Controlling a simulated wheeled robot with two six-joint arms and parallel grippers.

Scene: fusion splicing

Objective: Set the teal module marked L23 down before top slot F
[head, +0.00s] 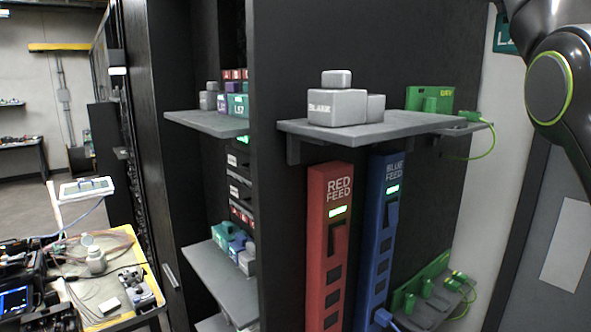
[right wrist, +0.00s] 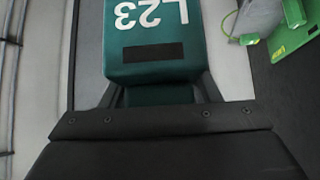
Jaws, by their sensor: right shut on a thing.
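The teal module marked L23 (right wrist: 152,35) fills the upper middle of the right wrist view, its white lettering upside down and a dark strip below it. My right gripper (right wrist: 160,95) is shut on its near end. In the head view a corner of the teal module (head: 503,36) shows at the top right beside my arm, in front of the pale wall and clear of the shelves. The right gripper itself is hidden or out of frame there. My left gripper is not in view. No slot marked F can be read.
A grey shelf (head: 390,128) holds pale blocks, one marked BLANK (head: 337,108), and a green unit (head: 429,97) with a green cable. Red (head: 329,240) and blue (head: 380,235) feed strips stand below. Another shelf (head: 205,122) at left holds coloured modules. A cluttered yellow-edged table (head: 125,317) is lower left.

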